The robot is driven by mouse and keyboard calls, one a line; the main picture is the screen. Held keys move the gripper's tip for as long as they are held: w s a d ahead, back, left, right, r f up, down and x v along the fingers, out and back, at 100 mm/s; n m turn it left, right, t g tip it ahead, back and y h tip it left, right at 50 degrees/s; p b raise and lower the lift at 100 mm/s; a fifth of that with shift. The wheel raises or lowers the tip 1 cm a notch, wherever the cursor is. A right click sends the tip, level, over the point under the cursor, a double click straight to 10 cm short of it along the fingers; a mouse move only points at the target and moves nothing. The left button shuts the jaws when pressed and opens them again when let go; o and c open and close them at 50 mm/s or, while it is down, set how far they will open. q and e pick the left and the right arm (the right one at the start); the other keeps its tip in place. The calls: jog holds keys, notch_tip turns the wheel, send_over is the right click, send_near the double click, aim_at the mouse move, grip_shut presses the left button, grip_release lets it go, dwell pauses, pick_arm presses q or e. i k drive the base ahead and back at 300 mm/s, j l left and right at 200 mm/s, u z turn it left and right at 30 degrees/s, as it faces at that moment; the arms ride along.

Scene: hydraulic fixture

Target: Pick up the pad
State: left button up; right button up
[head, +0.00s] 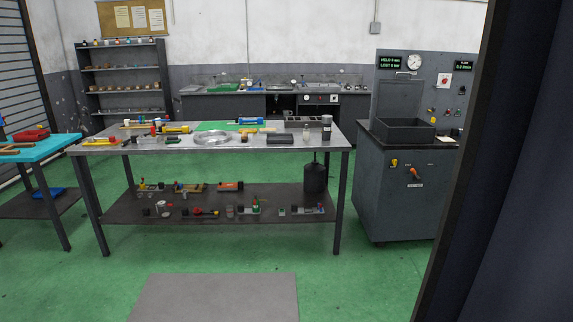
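I cannot tell for sure which thing is the pad. A dark flat block (281,139) lies on the right half of the metal-topped workbench (255,151). A green flat mat (214,126) lies toward the back of the same bench, with small items around it. Neither gripper shows in the head view.
A shelf with small parts (200,206) is under the bench. A grey mat (218,297) lies on the clear green floor in front. A dark machine cabinet (403,190) stands right of the bench, a blue-topped table (38,147) left. A dark slanted post (464,150) blocks the right.

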aim_at(171, 140)
jog(key=i+u, duration=0.1)
jog(key=i, duration=0.7)
jog(key=i+l+u, duration=0.1)
jog(key=i, duration=0.7)
jog(key=i+l+u, duration=0.1)
jog(key=i, duration=0.7)
jog(key=i+j+u, duration=0.15)
jog(key=i+u, duration=0.7)
jog(key=i+l+u, duration=0.15)
jog(key=i+u, duration=0.25)
jog(key=i+l+u, duration=0.25)
jog(key=u, duration=0.15)
jog(key=i+j+u, duration=0.3)
jog(key=u, duration=0.15)
jog(key=i+j+u, duration=0.15)
jog(key=i+u, duration=1.15)
jog(key=i+l+u, duration=0.4)
jog(key=i+z, duration=0.1)
jog(key=z, duration=0.35)
jog(key=j+z, duration=0.15)
jog(key=z, duration=0.35)
jog(key=i+j+z, duration=0.1)
jog(key=z, duration=0.35)
jog(key=i+j+z, duration=0.1)
jog(key=z, duration=0.35)
